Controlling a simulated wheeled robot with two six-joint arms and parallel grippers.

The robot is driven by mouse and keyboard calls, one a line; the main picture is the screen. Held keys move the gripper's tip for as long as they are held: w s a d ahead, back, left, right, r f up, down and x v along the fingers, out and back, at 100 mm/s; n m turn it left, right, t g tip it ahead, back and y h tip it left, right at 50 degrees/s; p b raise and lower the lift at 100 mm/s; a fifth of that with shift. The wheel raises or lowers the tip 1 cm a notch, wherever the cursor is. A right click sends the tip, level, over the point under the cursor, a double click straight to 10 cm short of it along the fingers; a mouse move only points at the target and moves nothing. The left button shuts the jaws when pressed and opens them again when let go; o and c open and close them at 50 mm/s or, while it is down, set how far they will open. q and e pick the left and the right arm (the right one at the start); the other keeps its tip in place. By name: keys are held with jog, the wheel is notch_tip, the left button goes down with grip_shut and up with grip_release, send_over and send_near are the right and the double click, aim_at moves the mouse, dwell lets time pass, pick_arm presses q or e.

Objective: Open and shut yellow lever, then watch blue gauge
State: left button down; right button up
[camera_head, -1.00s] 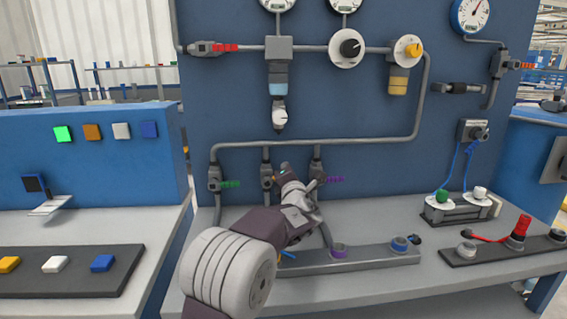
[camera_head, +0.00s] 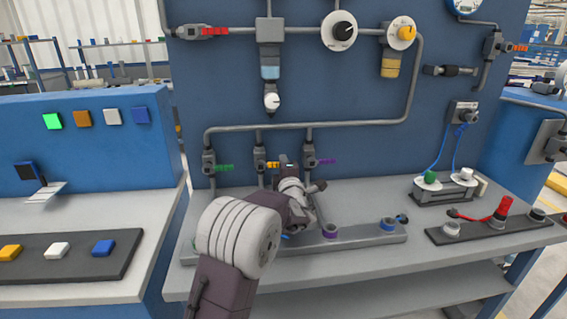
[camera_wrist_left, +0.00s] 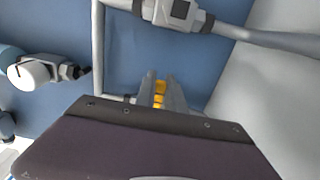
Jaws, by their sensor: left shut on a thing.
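The yellow lever (camera_head: 272,164) sticks out to the right from the middle of three valves on the lower pipe, between the green and purple levers. My left gripper (camera_head: 282,163) is at the lever's right end. In the left wrist view, the yellow lever (camera_wrist_left: 159,93) sits between the two grey fingers (camera_wrist_left: 160,84), which are shut on it. The blue-rimmed gauge (camera_head: 467,5) is at the top right, cut off by the frame edge, so its reading is hidden. My right gripper is in no view.
The green lever (camera_head: 224,168) and the purple lever (camera_head: 326,161) are close on either side. A grey rail (camera_head: 360,238) with coloured fittings lies on the bench below. A black dial (camera_head: 342,31) and an orange knob (camera_head: 406,31) are higher on the panel.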

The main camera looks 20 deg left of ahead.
pick_arm(q)
jog(key=shift+f, duration=0.2)
jog(key=c, duration=1.4)
grip_release()
jog(key=shift+c, duration=0.2)
jog(key=shift+r, duration=0.1)
jog(key=p+v, duration=0.1)
jog(key=v, duration=0.8)
jog(key=shift+s, duration=0.1)
